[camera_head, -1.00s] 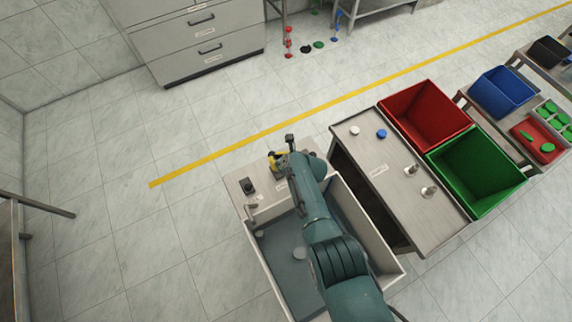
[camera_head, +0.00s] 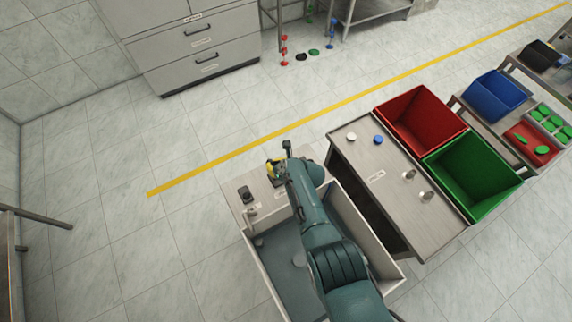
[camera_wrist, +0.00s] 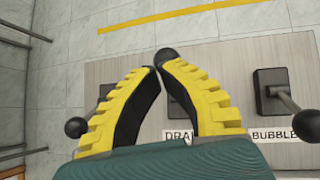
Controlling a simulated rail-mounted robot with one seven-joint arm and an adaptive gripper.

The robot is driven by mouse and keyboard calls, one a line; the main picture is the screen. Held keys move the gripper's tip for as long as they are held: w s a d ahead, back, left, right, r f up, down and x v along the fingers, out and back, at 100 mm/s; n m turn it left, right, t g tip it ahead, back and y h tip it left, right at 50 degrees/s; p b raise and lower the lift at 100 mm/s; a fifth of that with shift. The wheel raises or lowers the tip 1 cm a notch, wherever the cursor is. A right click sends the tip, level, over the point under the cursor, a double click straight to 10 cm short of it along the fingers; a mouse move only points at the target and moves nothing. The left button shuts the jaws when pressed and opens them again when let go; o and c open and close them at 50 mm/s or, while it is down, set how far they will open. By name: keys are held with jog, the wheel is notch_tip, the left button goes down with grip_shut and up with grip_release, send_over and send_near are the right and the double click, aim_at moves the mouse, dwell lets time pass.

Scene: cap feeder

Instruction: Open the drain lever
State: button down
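The lever panel (camera_wrist: 230,62) is a grey plate above the basin (camera_head: 268,270), seen in the wrist view. The drain label (camera_wrist: 178,135) is partly covered by my gripper. The drain lever's dark round knob (camera_wrist: 167,56) shows just beyond the fingertips, touching or very close to the right one; its rod and base are mostly hidden behind the fingers. My gripper (camera_wrist: 159,69) has yellow-backed fingers with tips brought together, leaving only a narrow gap. I cannot tell whether the lever is held between them. In the head view my gripper (camera_head: 275,171) is over the panel.
The bubble lever (camera_wrist: 270,92) stands right of the fingers, and another lever's knob (camera_wrist: 75,127) is close on the left. A worktable (camera_head: 362,160) with caps, a red bin (camera_head: 420,112) and a green bin (camera_head: 472,170) stand right of the basin. The floor left is clear.

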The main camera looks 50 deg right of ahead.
jog(key=s+r+p, duration=0.6)
jog(key=r+p, duration=0.4)
jog(key=r, duration=0.1)
jog(key=shift+s+d+r, duration=0.2)
jog(key=shift+d, duration=0.15)
